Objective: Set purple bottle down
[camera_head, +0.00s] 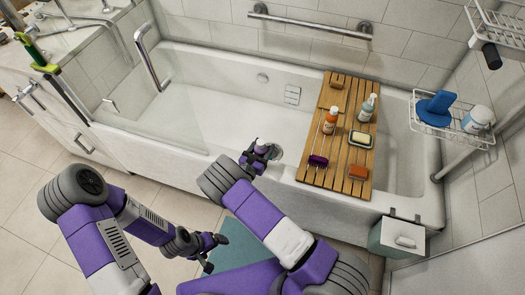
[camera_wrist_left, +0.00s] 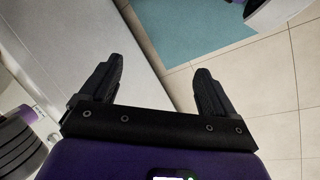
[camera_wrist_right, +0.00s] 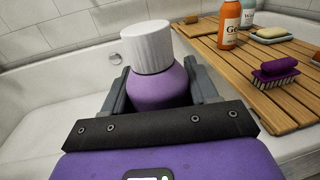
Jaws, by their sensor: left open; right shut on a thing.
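A purple bottle with a ribbed white cap (camera_wrist_right: 147,47) is in my right gripper (camera_wrist_right: 160,95) in the right wrist view, where the fingers are closed on both sides of its purple body (camera_wrist_right: 160,84). In the head view the bottle (camera_head: 261,149) is small and partly hidden by my right gripper (camera_head: 257,158), over the tub's front side, left of the wooden bath rack (camera_head: 318,172). The bottle's lower part is hidden. My left gripper (camera_wrist_left: 160,85) is open and empty in the left wrist view, above the floor beside the tub; it also shows in the head view (camera_head: 212,252).
The rack holds an orange bottle (camera_head: 330,121), another bottle (camera_head: 367,108), a soap dish (camera_head: 360,139), a purple brush (camera_head: 318,160) and an orange-brown block (camera_head: 358,172). Bare slats lie between them. A wire basket (camera_head: 455,134) hangs at right. A teal mat (camera_head: 238,245) lies on the floor.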

